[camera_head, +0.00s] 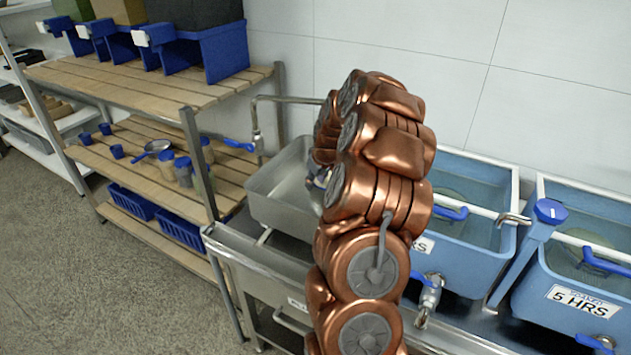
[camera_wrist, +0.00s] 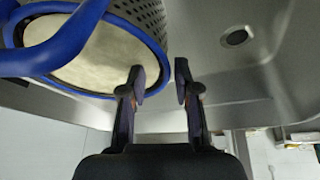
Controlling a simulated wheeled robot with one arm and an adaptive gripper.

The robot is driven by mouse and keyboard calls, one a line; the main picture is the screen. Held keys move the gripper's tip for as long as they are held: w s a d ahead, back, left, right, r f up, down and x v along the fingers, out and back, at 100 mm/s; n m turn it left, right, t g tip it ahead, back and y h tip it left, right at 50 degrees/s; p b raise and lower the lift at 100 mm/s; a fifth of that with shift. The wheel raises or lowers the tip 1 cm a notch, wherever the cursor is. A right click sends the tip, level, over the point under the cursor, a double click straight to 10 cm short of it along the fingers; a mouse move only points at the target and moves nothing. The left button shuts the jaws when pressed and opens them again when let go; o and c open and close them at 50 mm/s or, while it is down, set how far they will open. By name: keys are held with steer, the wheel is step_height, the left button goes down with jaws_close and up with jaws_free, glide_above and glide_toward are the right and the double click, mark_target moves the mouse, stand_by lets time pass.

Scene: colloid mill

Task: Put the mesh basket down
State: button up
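The mesh basket (camera_wrist: 151,22) is in the wrist view at upper left. It has a perforated metal wall, a blue rim and handle, and pale material inside. It appears to be within the metal sink (camera_wrist: 215,80), beside the round drain (camera_wrist: 236,38). My gripper (camera_wrist: 159,72) is open, with a clear gap between its fingertips. The left fingertip overlaps the basket's edge in the picture; I cannot tell whether they touch. In the head view, my copper-coloured arm hides the gripper and most of the basket's area near the sink (camera_head: 262,195).
A thin tap (camera_head: 257,125) stands by the sink. Blue tanks (camera_head: 460,250) with valves are on the right, one labelled 5 HRS (camera_head: 582,301). A wooden shelf rack (camera_head: 110,80) with blue bins and cups stands on the left. The floor (camera_head: 60,270) at lower left is clear.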

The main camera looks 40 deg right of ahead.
steer(key=shift+r, duration=0.65)
steer(key=b+v, duration=0.4)
steer(key=v, duration=0.8)
steer(key=s+a+n+g+y, duration=0.1)
steer(key=s+a, duration=0.3)
steer(key=a, duration=0.9)
steer(key=s+a+n+g+y, duration=0.1)
steer(key=s+a, duration=0.2)
steer(key=a, duration=1.1)
steer(key=s+a+f+g, duration=0.2)
steer(key=s+a, duration=0.3)
steer(key=s, duration=0.6)
steer(key=s+a+f+g, duration=0.2)
steer(key=s+a, duration=0.4)
steer(key=s, duration=0.5)
steer(key=shift+s+a+f+h, duration=0.2)
steer(key=shift+f+h, duration=0.2)
steer(key=shift+f, duration=0.4)
